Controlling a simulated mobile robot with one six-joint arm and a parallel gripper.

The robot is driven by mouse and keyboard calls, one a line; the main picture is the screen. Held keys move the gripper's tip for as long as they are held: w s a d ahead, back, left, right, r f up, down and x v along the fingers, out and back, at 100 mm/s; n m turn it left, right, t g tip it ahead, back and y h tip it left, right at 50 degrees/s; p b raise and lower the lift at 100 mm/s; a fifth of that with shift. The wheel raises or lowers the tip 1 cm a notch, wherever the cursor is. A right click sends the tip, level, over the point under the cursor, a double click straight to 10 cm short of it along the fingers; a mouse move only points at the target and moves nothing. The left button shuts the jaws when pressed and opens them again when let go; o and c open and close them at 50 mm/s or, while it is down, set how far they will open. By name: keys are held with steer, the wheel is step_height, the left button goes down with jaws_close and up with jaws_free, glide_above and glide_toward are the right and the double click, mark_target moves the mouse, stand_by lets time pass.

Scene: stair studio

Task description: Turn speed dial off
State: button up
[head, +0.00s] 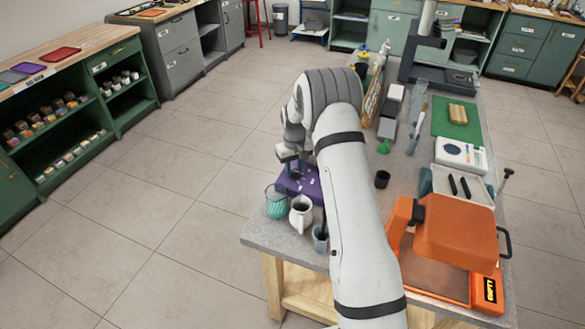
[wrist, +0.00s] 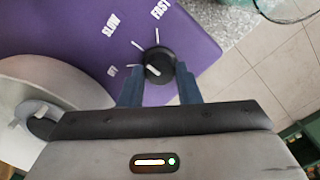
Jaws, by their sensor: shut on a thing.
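The speed dial (wrist: 158,55) is a black round knob with a white mark, on a purple panel (wrist: 75,32) printed OFF, SLOW and FAST with white tick marks. In the head view the purple unit (head: 312,188) sits at the table's left edge, partly behind my arm. My gripper (wrist: 159,82) is shut on the dial, one dark finger on each side of it. In the head view my gripper (head: 288,160) is over the purple unit, and the dial is hidden there. I cannot tell surely which label the knob's white mark faces.
A teal jar (head: 276,205) and a white pitcher (head: 301,214) stand close in front of the purple unit. An orange press (head: 455,235) stands to the right on the grey table (head: 262,233). Open tiled floor lies to the left.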

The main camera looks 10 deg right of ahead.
mark_target(294, 170)
steer(key=shift+f+n+b, duration=0.2)
steer(key=shift+n+b, duration=1.5)
steer(key=n+b, duration=0.2)
steer(key=n, duration=0.1)
steer(key=shift+r+n+b, duration=0.2)
steer(key=shift+n+b, duration=0.25)
steer(key=shift+n, duration=0.75)
steer(key=shift+d, duration=0.1)
steer(key=o, duration=0.9)
steer(key=shift+c, duration=0.2)
steer(key=shift+o, duration=0.6)
step_height(294, 170, up, 8)
steer(key=shift+f+b, duration=0.1)
steer(key=shift+b, duration=0.5)
